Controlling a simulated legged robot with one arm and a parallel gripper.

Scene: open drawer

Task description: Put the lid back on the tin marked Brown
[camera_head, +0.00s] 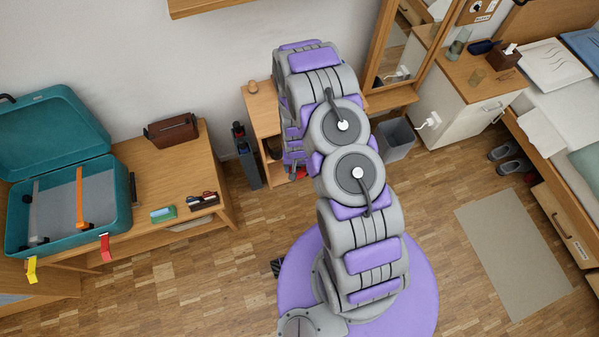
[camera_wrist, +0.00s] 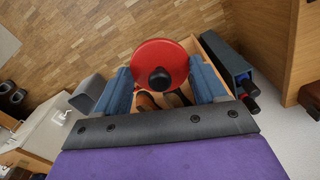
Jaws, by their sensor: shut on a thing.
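A round red lid (camera_wrist: 148,57) with a black knob (camera_wrist: 160,80) is between the two blue-grey fingers of my gripper (camera_wrist: 160,65) in the wrist view. My gripper is shut on this lid. In the head view my arm hides most of the gripper; a small patch of red (camera_head: 298,174) shows beside the arm, low by the wooden shelf unit (camera_head: 262,108). Brown rounded things (camera_wrist: 148,101) show partly under the lid in the wrist view, inside or over the wooden unit; I cannot tell what they are. No tin marked Brown can be made out in either view.
A dark bin-like holder (camera_head: 247,163) with bottles stands left of the shelf unit. A grey waste bin (camera_head: 398,139) stands to its right. A desk (camera_head: 178,148) with an open teal suitcase (camera_head: 122,205) is at left. A white cabinet (camera_head: 462,109) and bed are at right.

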